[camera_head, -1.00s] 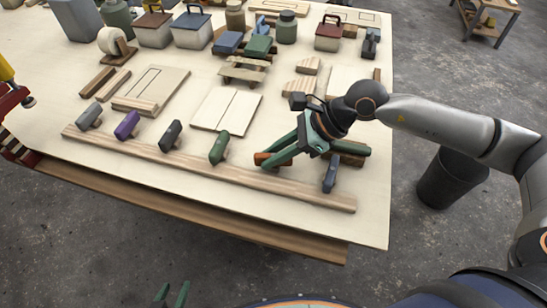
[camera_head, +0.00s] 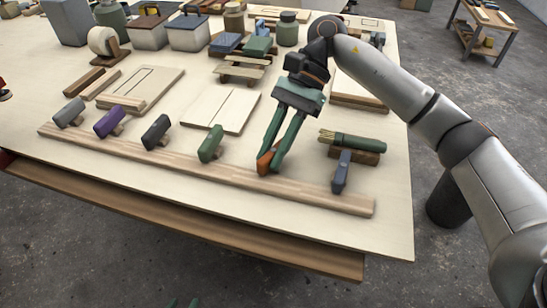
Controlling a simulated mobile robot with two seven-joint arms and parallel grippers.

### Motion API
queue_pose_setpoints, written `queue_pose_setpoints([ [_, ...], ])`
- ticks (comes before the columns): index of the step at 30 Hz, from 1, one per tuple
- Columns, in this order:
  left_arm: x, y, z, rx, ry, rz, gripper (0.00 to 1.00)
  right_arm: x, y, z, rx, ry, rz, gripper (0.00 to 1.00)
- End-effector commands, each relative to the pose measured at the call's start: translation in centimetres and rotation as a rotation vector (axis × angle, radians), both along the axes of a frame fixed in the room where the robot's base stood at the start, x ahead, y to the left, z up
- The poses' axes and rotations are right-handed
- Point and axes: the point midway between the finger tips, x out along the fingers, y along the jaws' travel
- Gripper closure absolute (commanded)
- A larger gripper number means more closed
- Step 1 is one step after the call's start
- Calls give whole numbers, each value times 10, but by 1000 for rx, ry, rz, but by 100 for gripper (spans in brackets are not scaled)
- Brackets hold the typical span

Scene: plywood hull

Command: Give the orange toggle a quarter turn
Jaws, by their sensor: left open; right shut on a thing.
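The orange toggle (camera_head: 264,161) sits on the long wooden rail (camera_head: 205,172), in the row of toggles, between the green one and the grey-blue one. My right gripper (camera_head: 272,160) reaches down from above with its green fingers close together. It is shut on the orange toggle, and the fingers hide part of it. The visible part of the toggle stands tilted. My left gripper (camera_head: 182,303) shows only as green fingertips at the bottom edge; it is open and apart from everything on the table.
Grey-blue (camera_head: 341,172), green (camera_head: 211,144), dark grey (camera_head: 156,132), purple (camera_head: 108,121) and slate (camera_head: 69,113) toggles share the rail. A green cylinder with yellowish sticks (camera_head: 352,140) lies right of my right gripper. Boards and boxes fill the back; the front strip of table is clear.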

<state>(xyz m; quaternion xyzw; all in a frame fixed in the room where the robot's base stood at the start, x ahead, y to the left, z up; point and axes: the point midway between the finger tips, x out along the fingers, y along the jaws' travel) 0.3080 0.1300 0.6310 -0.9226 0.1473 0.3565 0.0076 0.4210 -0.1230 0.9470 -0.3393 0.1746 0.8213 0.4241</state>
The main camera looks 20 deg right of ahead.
Motion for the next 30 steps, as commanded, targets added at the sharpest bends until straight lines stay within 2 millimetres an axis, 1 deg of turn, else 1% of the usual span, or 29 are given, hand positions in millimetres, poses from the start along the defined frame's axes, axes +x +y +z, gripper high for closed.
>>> queue_pose_setpoints([
  [1,0,1,-5,3,-3,1,50,1,1,-3,0,-2,39,100],
  [6,-2,6,-8,8,-3,8,50,0,1,-2,-2,-2,158,100],
  [9,-7,7,-11,10,8,9,50,0,1,-1,-3,-2,211,100],
  [13,-8,7,-13,10,10,9,50,0,1,-1,-3,-1,264,100],
  [21,-7,8,-14,11,10,9,50,0,0,-1,-3,-1,313,100],
  [30,-6,8,-13,11,8,9,50,0,0,-2,-4,0,317,100],
])
